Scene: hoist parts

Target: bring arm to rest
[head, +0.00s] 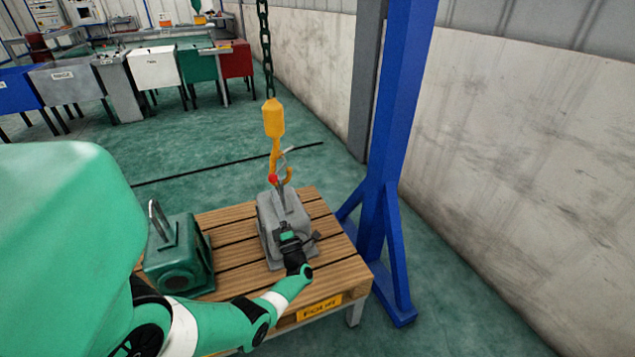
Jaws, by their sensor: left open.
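My left arm comes in from the lower left, green and white. Its left gripper (287,229) is open at the near side of a grey metal part (269,213) on a wooden pallet table (230,232). The gripper overlaps the part in the picture; I cannot tell whether it touches. A yellow hoist hook (288,177) hangs on a dark chain (265,50) just above the grey part, by its upright lug. I cannot tell whether the hook is engaged. My right gripper is not in view.
A green housing with a handle (181,262) stands on the table's left side. A blue post (394,130) with braced feet stands right of the table, before a pale wall (530,170). Coloured bins (153,68) line the back left. The floor between is clear.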

